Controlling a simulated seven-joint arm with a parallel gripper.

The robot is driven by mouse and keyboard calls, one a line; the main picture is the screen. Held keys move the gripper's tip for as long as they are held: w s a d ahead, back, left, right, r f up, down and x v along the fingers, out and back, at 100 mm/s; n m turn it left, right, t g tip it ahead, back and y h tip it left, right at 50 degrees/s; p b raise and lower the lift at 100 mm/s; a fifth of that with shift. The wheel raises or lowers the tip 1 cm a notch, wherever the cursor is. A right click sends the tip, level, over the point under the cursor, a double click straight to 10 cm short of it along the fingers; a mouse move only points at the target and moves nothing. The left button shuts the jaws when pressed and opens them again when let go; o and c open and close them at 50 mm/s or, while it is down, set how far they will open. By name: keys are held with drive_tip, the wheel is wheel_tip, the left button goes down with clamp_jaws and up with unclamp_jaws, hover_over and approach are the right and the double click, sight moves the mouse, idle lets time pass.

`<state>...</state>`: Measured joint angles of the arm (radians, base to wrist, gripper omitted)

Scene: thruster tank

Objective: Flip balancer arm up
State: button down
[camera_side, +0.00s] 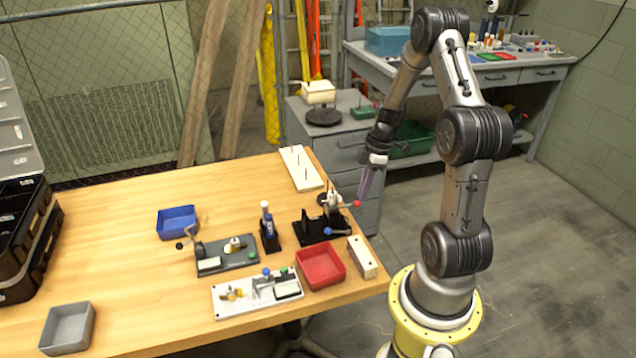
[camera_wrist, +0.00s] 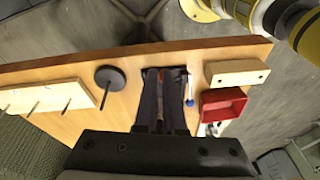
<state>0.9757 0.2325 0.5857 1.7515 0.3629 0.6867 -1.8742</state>
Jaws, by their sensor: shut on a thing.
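The balancer (camera_side: 318,228) is a black-based fixture near the table's right edge, with a pale upright post. Its arm (camera_side: 345,206) sticks out to the right, roughly level, and ends in a red knob (camera_side: 357,204). A blue knob (camera_side: 328,231) sits lower at the front; it also shows in the wrist view (camera_wrist: 190,103) beside the fingers. My gripper (camera_side: 363,196) comes down from above, its fingertips at the red-knobbed end, shut on the arm. In the wrist view my gripper (camera_wrist: 164,95) has its fingers close together with a bit of red between them; they hide much of the balancer.
A red bin (camera_side: 320,267) and a pale block (camera_side: 362,257) stand in front of the balancer. A black disc with a post (camera_wrist: 108,77) and a white pegged board (camera_side: 300,167) lie behind. Other fixtures (camera_side: 226,254) and a blue bin (camera_side: 177,222) are to the left.

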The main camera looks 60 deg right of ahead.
drive_tip(key=shift+s+a+f, duration=0.2)
drive_tip(key=shift+s+f, duration=0.1)
drive_tip(key=shift+f, duration=0.15)
drive_tip(key=v, duration=1.4)
drive_tip(key=shift+w+d+r, duration=0.2)
drive_tip(key=shift+w+r, duration=0.05)
drive_tip(key=shift+r, duration=0.1)
